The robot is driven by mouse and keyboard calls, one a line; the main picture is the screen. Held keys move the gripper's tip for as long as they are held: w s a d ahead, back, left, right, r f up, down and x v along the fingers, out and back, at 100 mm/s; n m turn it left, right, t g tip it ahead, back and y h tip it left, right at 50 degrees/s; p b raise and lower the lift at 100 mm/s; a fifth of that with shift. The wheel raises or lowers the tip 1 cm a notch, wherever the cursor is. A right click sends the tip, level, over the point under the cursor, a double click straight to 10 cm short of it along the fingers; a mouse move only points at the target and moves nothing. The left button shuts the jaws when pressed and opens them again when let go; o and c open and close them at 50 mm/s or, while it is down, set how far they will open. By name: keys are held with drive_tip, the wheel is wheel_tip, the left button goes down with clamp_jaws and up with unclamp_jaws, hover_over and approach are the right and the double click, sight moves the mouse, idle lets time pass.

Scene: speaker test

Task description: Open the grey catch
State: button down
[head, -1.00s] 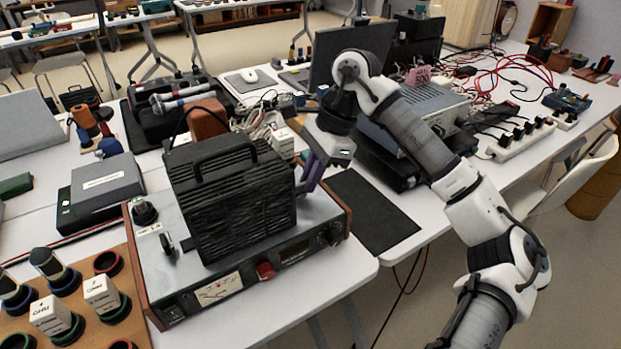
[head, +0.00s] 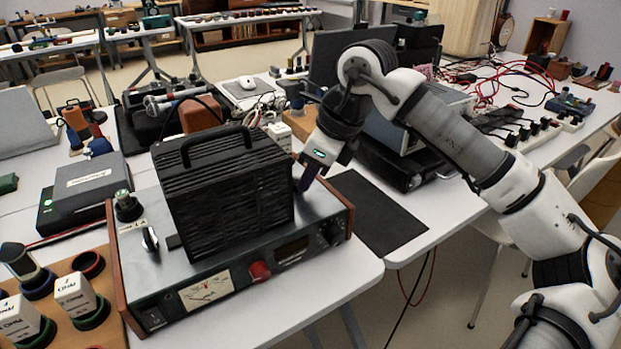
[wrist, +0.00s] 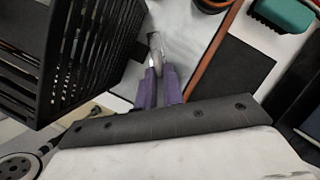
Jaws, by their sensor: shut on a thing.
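A black slatted speaker box (head: 222,185) with a top handle stands on a grey-topped unit with a dial (head: 205,288). My gripper (head: 306,182) is low at the box's right side, its purple fingers pointing down. In the wrist view my gripper (wrist: 160,73) is shut on the grey catch (wrist: 155,44), a small lever beside the slatted box (wrist: 85,45). The fingers partly cover the catch, and the head view hides it behind my gripper. A similar small metal lever (head: 150,239) stands at the box's left side.
A round knob (head: 127,205) stands at the unit's left rear, and a red knob (head: 259,271) is on its front. A dark mat (head: 375,215) lies to the right. A wooden tray with sockets (head: 98,248) is at the left.

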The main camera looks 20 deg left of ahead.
drive_tip(key=shift+m, duration=0.4)
drive_tip(key=c, duration=1.5)
unclamp_jaws()
drive_tip(key=shift+r, duration=0.1)
drive_tip(key=v, duration=0.6)
drive_tip(key=p+v, duration=0.1)
drive_tip(key=v, duration=0.6)
drive_tip(key=shift+s+d+r, duration=0.1)
drive_tip(key=shift+s+r, duration=0.15)
drive_tip(key=shift+r, duration=0.05)
